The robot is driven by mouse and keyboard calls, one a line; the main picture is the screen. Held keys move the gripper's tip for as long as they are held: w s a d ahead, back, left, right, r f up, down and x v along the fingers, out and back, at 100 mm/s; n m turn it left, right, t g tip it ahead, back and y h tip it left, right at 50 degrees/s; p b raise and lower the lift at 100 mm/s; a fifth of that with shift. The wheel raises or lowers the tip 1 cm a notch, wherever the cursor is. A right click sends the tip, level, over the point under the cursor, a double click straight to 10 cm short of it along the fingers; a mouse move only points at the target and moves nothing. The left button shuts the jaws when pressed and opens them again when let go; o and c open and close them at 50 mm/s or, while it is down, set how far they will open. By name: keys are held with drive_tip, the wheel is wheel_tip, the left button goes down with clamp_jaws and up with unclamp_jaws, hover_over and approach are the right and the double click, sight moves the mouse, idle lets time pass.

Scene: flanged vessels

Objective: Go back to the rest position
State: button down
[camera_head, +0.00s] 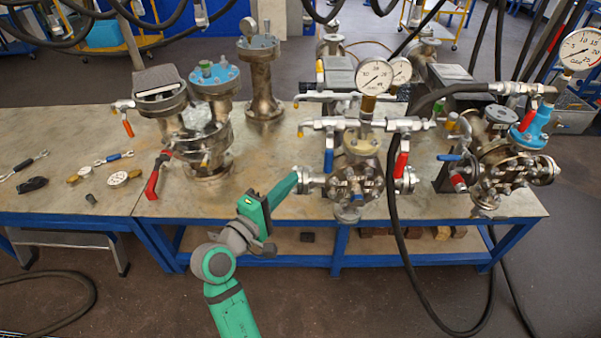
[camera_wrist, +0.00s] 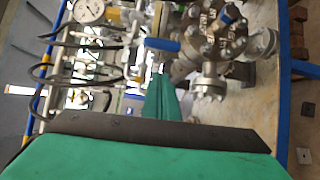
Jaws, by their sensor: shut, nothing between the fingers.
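My gripper (camera_head: 294,175) has green tapered fingers and is at the front edge of the bench, just left of the middle flanged vessel (camera_head: 352,184). In the wrist view the fingers (camera_wrist: 163,78) are together with nothing between them. The vessel's flanges and a blue handle show beside and beyond the tips there. I cannot tell whether the fingertips touch the vessel's left side flange.
The blue-framed bench (camera_head: 60,180) holds a left vessel (camera_head: 205,140) with a red handle, and a right vessel (camera_head: 497,160) with a gauge. Black hoses (camera_head: 392,220) hang in front of the bench. Small tools (camera_head: 110,160) lie at the left. Floor in front is mostly clear.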

drive_tip(key=shift+v, duration=2.55)
drive_tip(key=s+d+f+y, duration=0.1)
drive_tip(key=s+f+y, duration=0.3)
drive_tip(key=s+f, duration=0.5)
drive_tip(key=s+d+f+y, duration=0.2)
drive_tip(key=s+f+y, duration=0.3)
drive_tip(key=f, duration=0.9)
drive_tip(key=s+d+r+m, duration=0.1)
drive_tip(key=s+d+m, duration=0.1)
drive_tip(key=s+m, duration=0.4)
drive_tip(key=s+d+r+m, duration=0.2)
drive_tip(key=s+m, duration=0.3)
drive_tip(key=s, duration=1.2)
drive_tip(key=shift+d+r+m+y, duration=0.3)
drive_tip(key=shift+d+m, duration=0.1)
